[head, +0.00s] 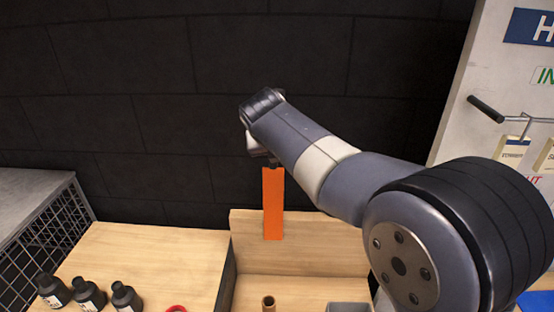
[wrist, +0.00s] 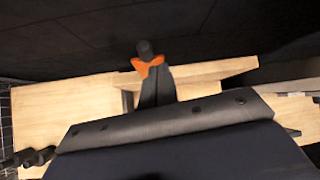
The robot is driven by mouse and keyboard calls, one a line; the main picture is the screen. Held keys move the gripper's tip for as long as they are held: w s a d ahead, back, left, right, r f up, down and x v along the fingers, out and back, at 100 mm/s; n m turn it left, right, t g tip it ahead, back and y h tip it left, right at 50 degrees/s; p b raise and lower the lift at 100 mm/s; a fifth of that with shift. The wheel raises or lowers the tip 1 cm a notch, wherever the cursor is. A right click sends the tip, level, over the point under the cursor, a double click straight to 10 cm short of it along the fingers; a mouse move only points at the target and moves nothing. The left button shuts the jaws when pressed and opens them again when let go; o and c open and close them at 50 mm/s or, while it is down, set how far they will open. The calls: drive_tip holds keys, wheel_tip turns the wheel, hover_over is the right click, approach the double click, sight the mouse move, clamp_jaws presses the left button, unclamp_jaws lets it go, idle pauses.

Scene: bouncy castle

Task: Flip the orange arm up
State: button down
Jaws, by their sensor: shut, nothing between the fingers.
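The orange arm (head: 273,204) is a flat strip, upright in the head view, in front of the low wooden back panel. Its top end meets the underside of my gripper (head: 274,164), whose fingers are mostly hidden there by my wrist. In the wrist view, my dark gripper fingers (wrist: 156,80) are together with nothing between them. Orange parts of the arm (wrist: 142,66) show at both sides of the fingertips, beside a dark round knob (wrist: 145,48). I cannot tell whether the fingers touch the arm.
Several black bottles (head: 86,293) stand on the wooden bench (head: 150,262) at lower left. A wire-mesh unit (head: 50,232) is at far left. A white board with a hook (head: 490,110) stands at right.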

drive_tip(key=w+r, duration=0.3)
drive_tip(key=r, duration=0.3)
drive_tip(key=shift+w+a+r, duration=0.25)
drive_tip(key=shift+a+r, duration=0.1)
drive_tip(key=shift+a, duration=0.1)
wheel_tip(320, 180, down, 10)
drive_tip(key=shift+s+r, duration=0.2)
drive_tip(key=shift+s, duration=0.2)
idle(0.5)
drive_tip(key=shift+d+r, duration=0.1)
drive_tip(key=shift+d, duration=0.05)
